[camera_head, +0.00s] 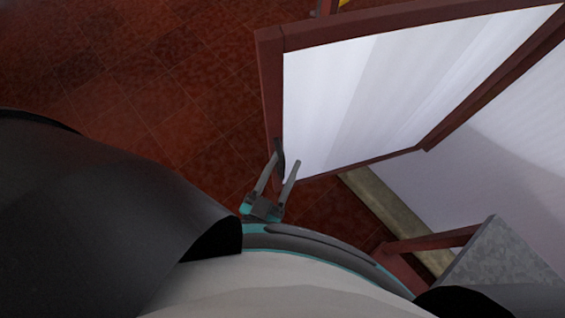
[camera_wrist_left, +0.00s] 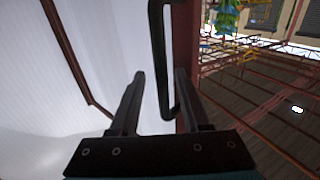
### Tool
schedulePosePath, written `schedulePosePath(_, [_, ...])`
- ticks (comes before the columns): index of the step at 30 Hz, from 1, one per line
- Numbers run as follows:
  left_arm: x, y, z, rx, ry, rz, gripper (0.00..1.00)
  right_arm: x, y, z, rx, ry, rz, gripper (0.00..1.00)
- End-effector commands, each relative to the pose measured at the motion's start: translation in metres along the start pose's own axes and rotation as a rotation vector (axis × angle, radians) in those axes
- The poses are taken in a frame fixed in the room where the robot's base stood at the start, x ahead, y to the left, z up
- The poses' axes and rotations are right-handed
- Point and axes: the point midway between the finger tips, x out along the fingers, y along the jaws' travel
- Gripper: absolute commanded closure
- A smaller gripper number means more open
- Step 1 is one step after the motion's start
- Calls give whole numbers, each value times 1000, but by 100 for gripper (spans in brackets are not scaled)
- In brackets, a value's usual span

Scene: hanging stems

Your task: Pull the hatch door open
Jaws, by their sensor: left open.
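The hatch door (camera_head: 390,85) is a pale, ribbed panel in a dark red frame, at the upper right of the head view. It appears to stand at an angle to the pale surface beyond its right edge. Its pale face also fills the left of the left wrist view (camera_wrist_left: 85,95). A dark bar handle (camera_wrist_left: 157,45) is on the door's red edge. My left gripper (camera_head: 280,160) is open at the door's lower left corner. In the left wrist view its fingers (camera_wrist_left: 160,74) lie either side of the handle; contact cannot be told. My right gripper is out of view.
Red tiled floor (camera_head: 150,85) lies clear left of the door. A grey block (camera_head: 495,255) and red beams (camera_head: 430,243) stand at the lower right. The wrist view shows thin racks (camera_wrist_left: 250,60) and green foliage (camera_wrist_left: 226,18) beyond the door edge.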

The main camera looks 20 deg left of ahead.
Motion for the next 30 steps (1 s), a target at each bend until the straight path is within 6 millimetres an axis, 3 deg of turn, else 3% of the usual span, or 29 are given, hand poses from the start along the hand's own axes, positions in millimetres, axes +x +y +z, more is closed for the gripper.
schedulePosePath(7, [-1,0,0,0,0,-1,53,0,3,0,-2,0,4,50])
schedulePosePath(11, [-12,0,1,0,-3,-1,53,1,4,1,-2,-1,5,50])
schedulePosePath(24, [-110,0,2,0,-5,1,53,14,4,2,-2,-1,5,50])
schedulePosePath(30, [-141,0,2,0,-2,0,53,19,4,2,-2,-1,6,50])
